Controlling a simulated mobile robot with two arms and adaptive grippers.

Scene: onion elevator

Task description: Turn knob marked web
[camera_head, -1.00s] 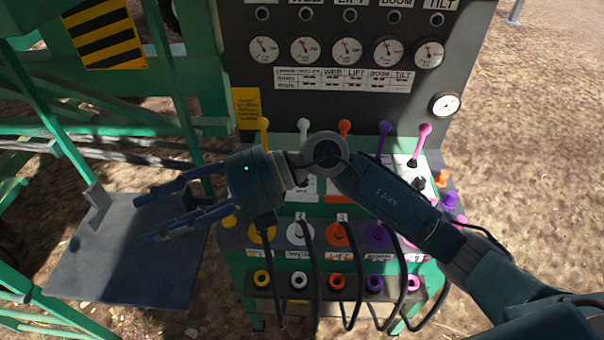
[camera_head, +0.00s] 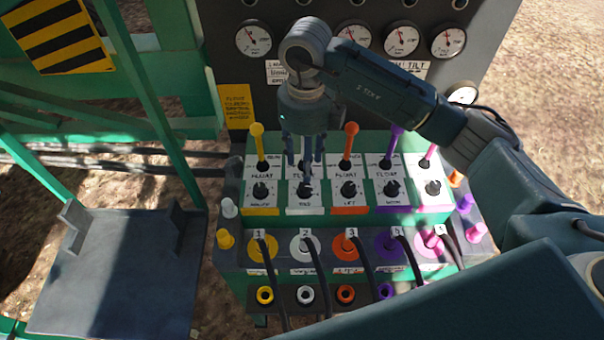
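The control box has a row of black knobs under coloured levers. The knob in the white column (camera_head: 305,190), second from left, matches the position of the WEB header seen earlier; its own small label is too blurred to read surely. My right gripper (camera_head: 305,158) comes in from the right and points down just above this knob. Its fingers look spread apart, with no knob held between them. Whether they touch anything is unclear. The white lever is mostly hidden behind the gripper. My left gripper is out of view.
A yellow lever (camera_head: 257,143) stands left of the gripper and an orange lever (camera_head: 350,140) right of it. Purple and pink levers follow. Black hoses (camera_head: 318,265) plug into numbered sockets below. A grey platform (camera_head: 120,285) lies at left.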

